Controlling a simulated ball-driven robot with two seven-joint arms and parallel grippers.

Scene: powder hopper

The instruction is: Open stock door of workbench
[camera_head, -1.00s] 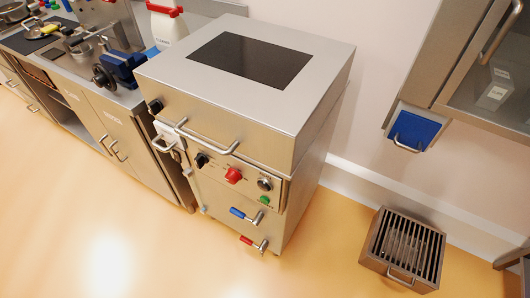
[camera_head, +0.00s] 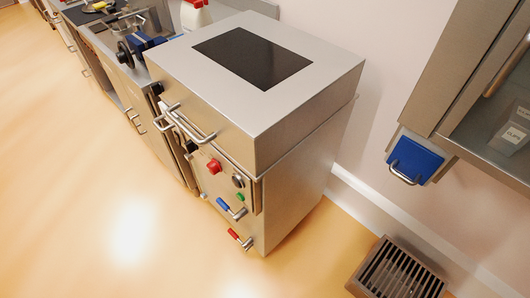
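The workbench (camera_head: 106,66) runs along the upper left, seen at a steep slant and partly hidden behind the steel machine. The doors there look closed. I cannot read the door labels in this view, so I cannot tell which one is the stock door. Neither of my grippers is in view.
A large steel machine (camera_head: 320,98) with a front bar handle, red knob (camera_head: 214,166) and protruding levers stands in the middle. Open floor (camera_head: 80,210) lies at left.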

